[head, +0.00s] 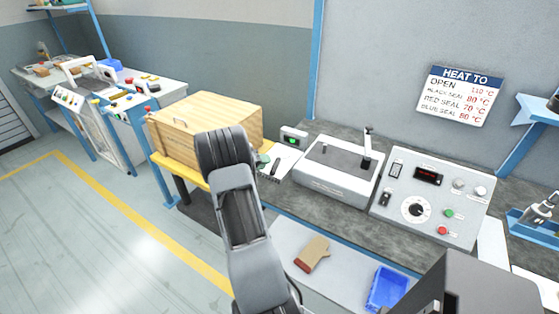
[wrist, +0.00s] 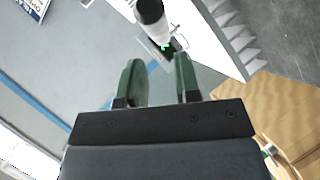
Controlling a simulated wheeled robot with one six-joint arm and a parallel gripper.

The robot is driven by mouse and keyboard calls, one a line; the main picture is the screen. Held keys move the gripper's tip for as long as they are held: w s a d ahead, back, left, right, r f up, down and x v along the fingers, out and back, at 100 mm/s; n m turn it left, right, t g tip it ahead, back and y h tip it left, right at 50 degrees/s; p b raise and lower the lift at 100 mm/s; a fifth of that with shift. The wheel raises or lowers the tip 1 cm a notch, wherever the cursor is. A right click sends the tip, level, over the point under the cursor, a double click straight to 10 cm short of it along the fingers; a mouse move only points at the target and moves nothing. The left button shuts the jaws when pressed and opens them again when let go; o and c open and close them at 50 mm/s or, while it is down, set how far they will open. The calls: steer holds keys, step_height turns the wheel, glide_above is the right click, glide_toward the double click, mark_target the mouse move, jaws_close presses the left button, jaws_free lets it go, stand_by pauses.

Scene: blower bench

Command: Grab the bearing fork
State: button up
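My gripper (wrist: 160,78) shows in the wrist view as two green fingers, spread apart with nothing held between them. A black cylinder with a pale end (wrist: 150,12) lies beyond the fingertips, apart from them. In the head view my arm hides most of the gripper, beside the wooden box. I cannot make out a bearing fork for certain in either view. A small dark object (head: 275,166) lies on the white sheet near the gripper; its shape is too small to tell.
The wooden box (head: 205,125) stands left of the arm. A small green-lit display unit (head: 293,138), a grey-white machine (head: 338,168) and a control panel (head: 432,200) line the bench.

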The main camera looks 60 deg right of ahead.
mark_target(279, 161)
steer(key=shift+p+x, duration=0.8)
steer(key=shift+x, duration=1.95)
steer(key=shift+f, duration=0.1)
jaws_close()
